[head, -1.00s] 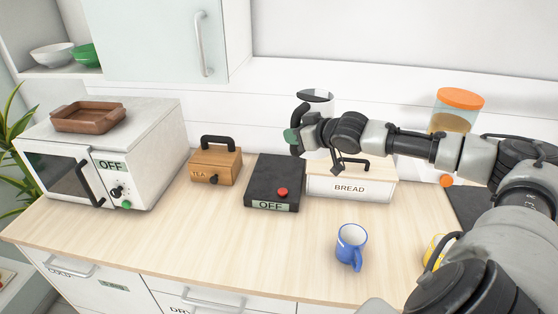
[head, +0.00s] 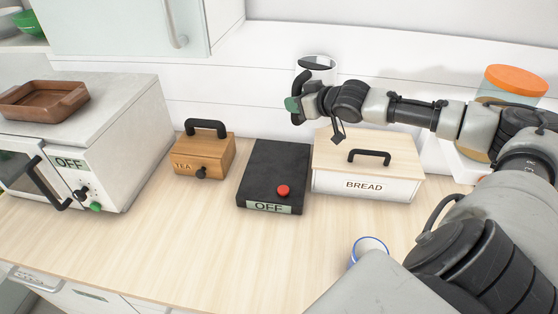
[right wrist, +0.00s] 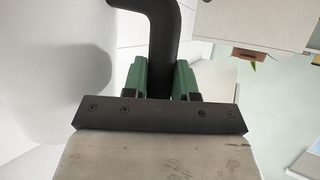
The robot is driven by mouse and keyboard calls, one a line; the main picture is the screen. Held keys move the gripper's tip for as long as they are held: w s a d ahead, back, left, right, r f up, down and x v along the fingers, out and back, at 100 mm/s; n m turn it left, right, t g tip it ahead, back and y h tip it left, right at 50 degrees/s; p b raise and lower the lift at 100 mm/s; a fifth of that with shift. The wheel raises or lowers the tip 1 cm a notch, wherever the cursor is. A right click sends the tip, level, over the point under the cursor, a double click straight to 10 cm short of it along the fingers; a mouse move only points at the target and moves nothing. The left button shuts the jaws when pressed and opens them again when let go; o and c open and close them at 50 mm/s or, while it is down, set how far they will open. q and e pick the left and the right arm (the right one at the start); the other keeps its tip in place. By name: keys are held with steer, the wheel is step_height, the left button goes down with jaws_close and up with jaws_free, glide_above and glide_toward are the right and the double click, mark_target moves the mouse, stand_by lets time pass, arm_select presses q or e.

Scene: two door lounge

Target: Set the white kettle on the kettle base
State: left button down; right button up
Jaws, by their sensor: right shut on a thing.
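The white kettle (head: 327,75), with a dark top and black handle (head: 299,82), is held up near the back wall, behind the bread box. My right gripper (head: 292,104) is shut on its handle. In the right wrist view the black handle (right wrist: 163,40) runs between the green fingertips (right wrist: 160,78), with the white kettle body (right wrist: 45,70) at the left. The arm hides the lower part of the kettle in the head view. The black kettle base (head: 270,165), with a red button and an OFF label, lies on the counter, nearer to me. My left gripper is out of view.
A wooden TEA box (head: 204,156) stands left of the base, and a BREAD box (head: 368,170) close on its right. A microwave (head: 95,130) with a brown tray (head: 45,100) stands farther left. A blue-rimmed mug (head: 369,246) is partly hidden by my arm.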

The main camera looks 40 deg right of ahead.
steer(key=shift+a+f+b, duration=0.15)
steer(key=shift+f+b, duration=0.3)
steer(key=shift+f, duration=0.1)
steer(key=w+a+f+p, duration=0.2)
steer(key=a+f, duration=0.9)
steer(key=shift+w, duration=0.4)
steer(key=o, duration=0.7)
steer(key=shift+s+f, duration=0.1)
steer(key=shift+f, duration=0.05)
steer(key=shift+o, duration=1.1)
